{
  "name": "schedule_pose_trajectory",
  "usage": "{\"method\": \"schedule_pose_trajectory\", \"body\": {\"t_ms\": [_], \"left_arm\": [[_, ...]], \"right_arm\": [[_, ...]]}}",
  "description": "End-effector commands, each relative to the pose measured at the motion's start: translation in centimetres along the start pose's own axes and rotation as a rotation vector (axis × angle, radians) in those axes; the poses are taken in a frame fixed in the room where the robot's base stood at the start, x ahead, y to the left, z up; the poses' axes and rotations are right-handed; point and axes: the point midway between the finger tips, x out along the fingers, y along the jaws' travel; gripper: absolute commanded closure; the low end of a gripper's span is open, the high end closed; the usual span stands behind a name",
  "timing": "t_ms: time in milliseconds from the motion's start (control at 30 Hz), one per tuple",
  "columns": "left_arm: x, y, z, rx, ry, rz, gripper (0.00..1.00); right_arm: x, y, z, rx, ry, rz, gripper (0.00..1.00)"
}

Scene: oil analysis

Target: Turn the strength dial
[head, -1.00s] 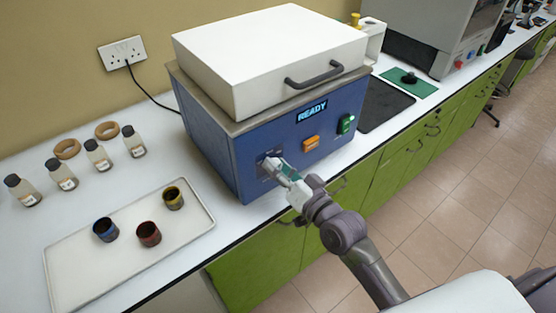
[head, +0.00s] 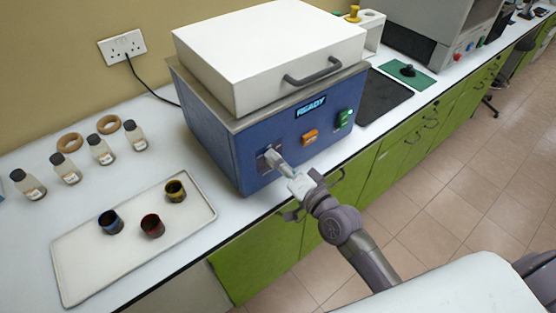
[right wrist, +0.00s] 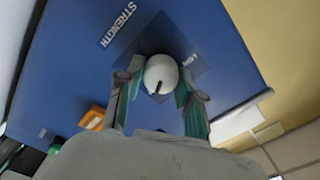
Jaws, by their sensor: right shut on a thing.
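The strength dial is a round white knob with a dark pointer line, on the blue front panel under the word STRENGTH, in the right wrist view (right wrist: 161,74). My right gripper (right wrist: 158,90) is shut on the dial, one finger on each side of it. In the head view the right gripper (head: 275,160) reaches the lower left of the blue machine's front (head: 245,155) and largely hides the dial. The dial's pointer line points toward the gripper's palm in the wrist view. My left gripper is not in view.
The machine has a white lid with a dark handle (head: 312,74), a READY display (head: 311,106), an orange button (head: 309,136) and a green switch (head: 344,118). A tray (head: 85,270) with three small cups stands to the left, with several bottles behind it.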

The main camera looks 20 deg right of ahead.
Motion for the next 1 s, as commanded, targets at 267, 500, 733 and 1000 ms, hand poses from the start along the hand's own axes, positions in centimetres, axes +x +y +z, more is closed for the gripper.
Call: {"method": "schedule_pose_trajectory", "body": {"t_ms": [267, 500, 733, 1000], "left_arm": [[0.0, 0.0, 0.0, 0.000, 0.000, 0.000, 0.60], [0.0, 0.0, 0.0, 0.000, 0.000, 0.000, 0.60], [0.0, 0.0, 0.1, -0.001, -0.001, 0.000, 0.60], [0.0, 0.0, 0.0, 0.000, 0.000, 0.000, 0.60]], "right_arm": [[0.0, 0.0, -0.1, 0.002, 0.002, -0.001, 0.58], [0.0, 0.0, 0.0, 0.001, 0.001, -0.001, 0.40], [-0.4, 0.1, 0.0, 0.000, 0.000, 0.001, 0.40], [-5.0, 0.2, 0.1, -0.002, -0.003, 0.004, 0.40]]}}
